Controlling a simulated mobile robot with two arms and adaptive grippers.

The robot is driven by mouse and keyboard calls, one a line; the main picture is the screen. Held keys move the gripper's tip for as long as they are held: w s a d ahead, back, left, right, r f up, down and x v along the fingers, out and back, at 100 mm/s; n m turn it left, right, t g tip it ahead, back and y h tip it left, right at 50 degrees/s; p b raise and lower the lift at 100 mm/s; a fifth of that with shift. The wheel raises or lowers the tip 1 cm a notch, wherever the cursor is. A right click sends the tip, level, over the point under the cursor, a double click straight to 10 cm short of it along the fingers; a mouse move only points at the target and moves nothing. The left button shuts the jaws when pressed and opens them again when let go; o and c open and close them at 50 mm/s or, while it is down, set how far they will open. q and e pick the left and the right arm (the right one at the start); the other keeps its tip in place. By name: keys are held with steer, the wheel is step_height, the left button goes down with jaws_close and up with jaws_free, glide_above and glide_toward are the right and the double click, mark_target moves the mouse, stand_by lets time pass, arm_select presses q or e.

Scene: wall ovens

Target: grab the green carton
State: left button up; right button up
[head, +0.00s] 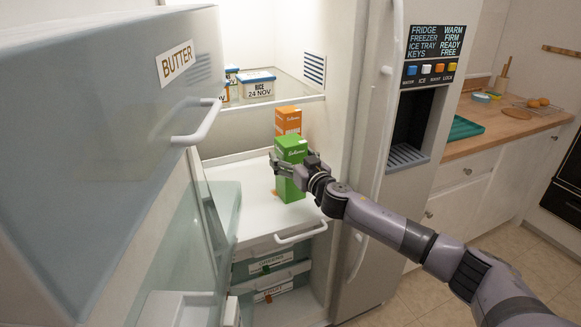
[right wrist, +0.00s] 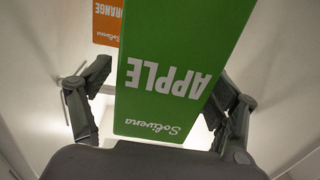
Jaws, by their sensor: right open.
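The green carton (head: 290,168) stands upright on the white fridge shelf. In the right wrist view the green carton (right wrist: 180,75) fills the middle and reads "APPLE" upside down. My right gripper (head: 288,165) is open, with its fingers on either side of the green carton. In the right wrist view my right gripper (right wrist: 157,105) shows a gap between its left finger and the carton; the right finger is close to the carton, and I cannot tell whether it touches. My left gripper is not in view.
An orange carton (head: 288,120) stands just behind the green one. It also shows in the right wrist view (right wrist: 107,22). The open fridge door (head: 110,130) is at left, with drawers (head: 272,268) below the shelf.

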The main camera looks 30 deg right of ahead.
steer(key=shift+w, duration=0.4)
steer(key=shift+s, duration=0.1)
steer(key=shift+c, duration=0.6)
jaws_close()
steer(key=shift+r, duration=0.25)
steer(key=shift+d, duration=0.1)
